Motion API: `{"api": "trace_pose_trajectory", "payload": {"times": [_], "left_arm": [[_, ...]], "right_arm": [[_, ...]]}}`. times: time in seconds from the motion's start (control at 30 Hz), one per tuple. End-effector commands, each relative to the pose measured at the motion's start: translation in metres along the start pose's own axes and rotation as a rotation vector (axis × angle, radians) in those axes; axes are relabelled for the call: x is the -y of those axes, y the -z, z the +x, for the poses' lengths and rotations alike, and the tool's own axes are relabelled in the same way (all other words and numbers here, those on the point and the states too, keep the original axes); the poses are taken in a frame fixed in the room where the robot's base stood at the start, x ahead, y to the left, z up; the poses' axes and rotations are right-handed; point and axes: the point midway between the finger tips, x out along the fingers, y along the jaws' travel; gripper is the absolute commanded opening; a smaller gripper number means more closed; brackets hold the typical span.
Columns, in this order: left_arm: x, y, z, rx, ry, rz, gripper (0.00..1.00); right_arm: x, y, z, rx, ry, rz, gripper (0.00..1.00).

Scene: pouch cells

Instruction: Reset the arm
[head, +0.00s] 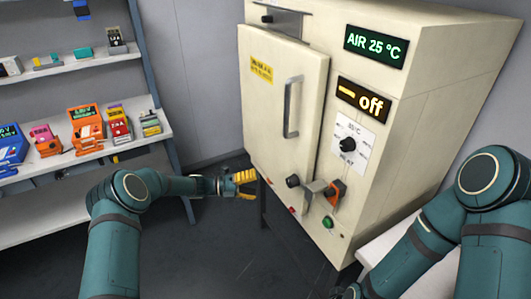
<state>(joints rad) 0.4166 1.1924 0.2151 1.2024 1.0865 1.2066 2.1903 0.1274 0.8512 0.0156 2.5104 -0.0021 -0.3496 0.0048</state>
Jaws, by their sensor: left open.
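My left arm comes in from the lower left, and its yellow-fingered left gripper (246,184) is open and empty. It is in front of the lower left corner of a cream oven-like cabinet (420,130). I cannot tell whether it touches the cabinet. My right arm shows at the right edge, folded, with its links in front of the cabinet's right side. Its gripper is not in view.
The cabinet door (275,110) looks closed, with a metal handle (292,107). Its displays read AIR 25 °C and off. Knobs and buttons sit below. Shelves (25,230) at left hold several colourful devices. A white surface (410,250) lies at lower right. Dark floor is clear between.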

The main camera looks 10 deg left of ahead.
Motion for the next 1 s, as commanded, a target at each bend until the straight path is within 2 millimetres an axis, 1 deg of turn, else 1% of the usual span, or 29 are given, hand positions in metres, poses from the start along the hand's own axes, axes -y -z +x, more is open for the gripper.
{"api": "trace_pose_trajectory", "payload": {"times": [0.07,0.17,0.27,0.37,0.4,0.47,0.5,0.57,0.6,0.67,0.7,0.77,0.8,0.87,0.9,1.0], "left_arm": [[-0.001,0.001,0.001,-0.001,-0.003,0.002,0.75],[-0.008,0.010,0.006,-0.022,-0.041,0.041,0.75],[-0.027,0.036,0.017,-0.083,-0.143,0.158,0.75],[-0.055,0.079,0.027,-0.208,-0.281,0.366,0.75],[-0.067,0.099,0.027,-0.273,-0.335,0.467,0.75],[-0.083,0.128,0.026,-0.384,-0.402,0.628,0.75],[-0.091,0.146,0.023,-0.461,-0.437,0.739,0.75],[-0.103,0.173,0.017,-0.587,-0.472,0.910,0.75],[-0.109,0.190,0.011,-0.674,-0.484,1.027,0.75],[-0.115,0.214,0.003,-0.808,-0.487,1.206,0.75],[-0.119,0.229,-0.004,-0.899,-0.478,1.326,0.75],[-0.121,0.251,-0.013,-1.035,-0.446,1.511,0.75],[-0.121,0.265,-0.020,-1.124,-0.413,1.634,0.75],[-0.119,0.283,-0.029,-1.254,-0.348,1.820,0.75],[-0.117,0.294,-0.034,-1.333,-0.296,1.940,0.75],[-0.108,0.319,-0.044,-1.500,-0.152,2.212,0.75]], "right_arm": [[0.000,0.000,0.000,0.000,0.000,0.000,0.44],[0.000,0.000,0.000,0.000,0.000,0.000,0.44],[0.000,0.000,0.000,0.000,0.000,0.000,0.44],[0.000,0.000,0.000,0.000,0.000,0.000,0.44],[0.000,0.000,0.000,0.000,0.000,0.000,0.44],[0.000,0.000,0.000,0.000,0.000,0.000,0.44],[0.000,0.000,0.000,0.000,0.000,0.000,0.44],[0.000,0.000,0.000,0.000,0.000,0.000,0.44],[0.000,0.000,0.000,0.000,0.000,0.000,0.44],[0.000,0.000,0.000,0.000,0.000,0.000,0.44],[0.000,0.000,0.000,0.000,0.000,0.000,0.44],[0.000,0.000,0.000,0.000,0.000,0.000,0.44],[0.000,0.000,0.000,0.000,0.000,0.000,0.44],[0.000,0.000,0.000,0.000,0.000,0.000,0.44],[0.000,0.000,0.000,0.000,0.000,0.000,0.44],[0.000,0.000,0.000,0.000,0.000,0.000,0.44]]}}
